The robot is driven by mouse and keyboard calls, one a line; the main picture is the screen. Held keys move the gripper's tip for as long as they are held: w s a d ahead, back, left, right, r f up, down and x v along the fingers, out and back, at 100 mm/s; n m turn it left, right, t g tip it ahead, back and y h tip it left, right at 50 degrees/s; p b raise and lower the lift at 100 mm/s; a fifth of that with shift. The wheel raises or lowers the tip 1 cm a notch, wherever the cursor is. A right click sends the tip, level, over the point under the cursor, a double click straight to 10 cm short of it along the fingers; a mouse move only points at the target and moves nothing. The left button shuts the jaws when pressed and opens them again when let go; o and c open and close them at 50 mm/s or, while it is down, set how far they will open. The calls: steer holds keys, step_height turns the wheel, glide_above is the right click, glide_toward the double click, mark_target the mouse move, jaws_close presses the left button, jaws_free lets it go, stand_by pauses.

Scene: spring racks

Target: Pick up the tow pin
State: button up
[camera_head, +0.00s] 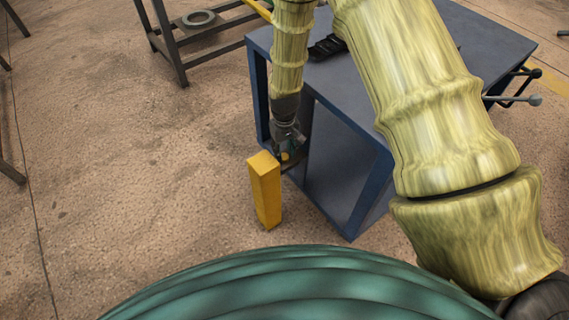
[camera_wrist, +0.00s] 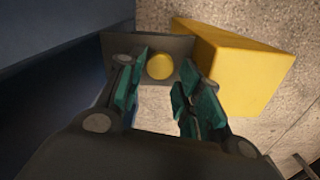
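A small yellow round head, which looks like the tow pin (camera_wrist: 160,66), sits on a dark grey plate (camera_wrist: 115,45) in the wrist view. Its shaft is hidden. The head also shows small in the head view (camera_head: 285,156), just below my gripper (camera_head: 288,146). In the wrist view my gripper (camera_wrist: 161,84) is open, with its green-padded fingers apart. The yellow head appears in the gap between the fingertips, nearer the left one. I see no finger closed on it, and its exact depth from the tips is unclear.
A yellow post (camera_head: 265,190) stands close beside the plate, near my right finger in the wrist view (camera_wrist: 240,70). A blue bench (camera_head: 345,165) is right behind, with ball-ended rods (camera_head: 534,99) on its far right side. Open concrete floor (camera_head: 130,170) lies left.

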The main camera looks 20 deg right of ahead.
step_height(320, 180, down, 2)
steer(key=shift+f, duration=0.2)
steer(key=c, duration=0.8)
steer(key=shift+o, duration=0.2)
steer(key=shift+r, duration=0.15)
step_height(320, 180, up, 18)
steer(key=p, duration=0.3)
